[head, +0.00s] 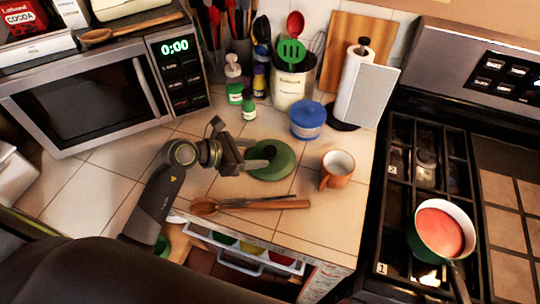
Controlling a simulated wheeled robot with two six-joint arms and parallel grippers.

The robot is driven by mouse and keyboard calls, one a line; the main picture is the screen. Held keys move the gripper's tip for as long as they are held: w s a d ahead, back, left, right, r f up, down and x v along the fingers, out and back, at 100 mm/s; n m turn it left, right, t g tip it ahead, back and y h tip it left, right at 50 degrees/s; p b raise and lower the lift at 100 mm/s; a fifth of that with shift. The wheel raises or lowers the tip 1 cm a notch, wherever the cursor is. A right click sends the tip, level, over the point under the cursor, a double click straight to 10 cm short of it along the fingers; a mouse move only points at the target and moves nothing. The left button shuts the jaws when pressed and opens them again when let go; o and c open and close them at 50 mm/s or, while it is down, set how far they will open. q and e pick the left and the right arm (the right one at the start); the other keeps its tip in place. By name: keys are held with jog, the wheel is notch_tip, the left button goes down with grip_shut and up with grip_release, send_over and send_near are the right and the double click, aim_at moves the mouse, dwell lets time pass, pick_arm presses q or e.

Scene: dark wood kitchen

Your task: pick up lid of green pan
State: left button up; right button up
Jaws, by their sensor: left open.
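A round green lid (283,163) lies flat on the tiled counter, left of the orange mug. My left gripper (259,158) comes in from the left, open, with its fingers over the left part of the lid near its centre. The gripper partly hides the lid, and I cannot tell whether the fingers touch it. A green pan (426,247) with a reddish inside sits on the stove at the right, its handle toward the lower edge. My right gripper is not in view.
An orange mug (338,168) and a blue-lidded container (308,120) stand close to the lid's right. Wooden utensils (270,204) lie in front of it. Bottles (249,105) and a utensil crock (292,88) stand behind. An open drawer (245,252) juts out below the counter.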

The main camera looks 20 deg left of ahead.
aim_at(265, 151)
pick_arm(q)
jog(key=shift+p+x, duration=0.6)
jog(key=shift+x, duration=1.6)
jog(key=c, duration=1.1)
